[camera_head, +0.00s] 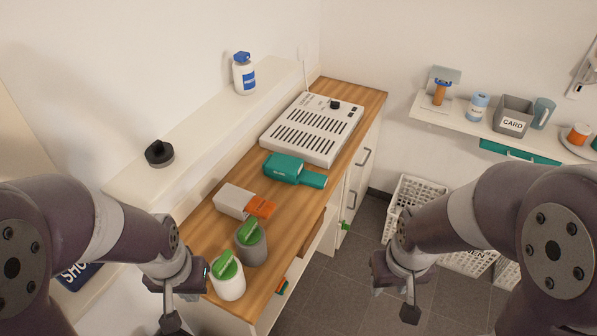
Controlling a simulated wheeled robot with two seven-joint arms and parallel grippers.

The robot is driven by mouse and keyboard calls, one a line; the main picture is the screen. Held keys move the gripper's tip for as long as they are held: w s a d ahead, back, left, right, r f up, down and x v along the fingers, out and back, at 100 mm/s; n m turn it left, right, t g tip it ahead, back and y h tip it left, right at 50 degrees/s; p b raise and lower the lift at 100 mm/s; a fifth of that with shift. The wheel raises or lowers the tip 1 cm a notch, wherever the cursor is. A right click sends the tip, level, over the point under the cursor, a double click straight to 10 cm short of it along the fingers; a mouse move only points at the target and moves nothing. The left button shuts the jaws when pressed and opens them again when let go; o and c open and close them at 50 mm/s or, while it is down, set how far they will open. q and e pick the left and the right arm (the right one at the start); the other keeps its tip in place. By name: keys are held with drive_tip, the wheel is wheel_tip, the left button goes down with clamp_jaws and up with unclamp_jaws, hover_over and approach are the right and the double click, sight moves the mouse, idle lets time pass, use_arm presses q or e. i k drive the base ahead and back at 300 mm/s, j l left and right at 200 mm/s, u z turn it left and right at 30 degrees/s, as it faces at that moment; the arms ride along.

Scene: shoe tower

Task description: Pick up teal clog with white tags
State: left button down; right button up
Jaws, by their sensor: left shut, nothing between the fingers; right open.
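I cannot make out a clear clog shape with white tags. The nearest match in colour is a teal block-like thing (284,168) with pale lettering and a narrower end. It lies on the wooden counter in front of a slotted white unit, and nothing holds it. My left gripper (170,318) is shut and empty at the counter's near left, with the white jar just to its right. My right gripper (396,302) is open and empty over the floor, right of the counter and well apart from the teal thing.
On the counter (340,183) stand the slotted white unit (318,148), a white-and-orange block (234,201), a grey jar (252,248) and a white jar (229,284). A raised ledge (205,127) runs behind. White baskets (412,196) stand on the floor below a wall shelf (455,116).

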sight(285, 168)
drive_tip(key=i+l+z, duration=0.35)
drive_tip(key=i+z, duration=0.35)
drive_tip(key=i+l+u, duration=0.35)
drive_tip(key=i, duration=0.25)
drive_tip(key=i+l+u, duration=0.3)
drive_tip(key=i, duration=0.3)
drive_tip(key=i+l+u, duration=0.2)
drive_tip(key=u, duration=0.15)
drive_tip(key=i+l+u, duration=0.15)
drive_tip(key=u, duration=0.2)
drive_tip(key=i+l+u, duration=0.1)
drive_tip(key=l+u, duration=0.25)
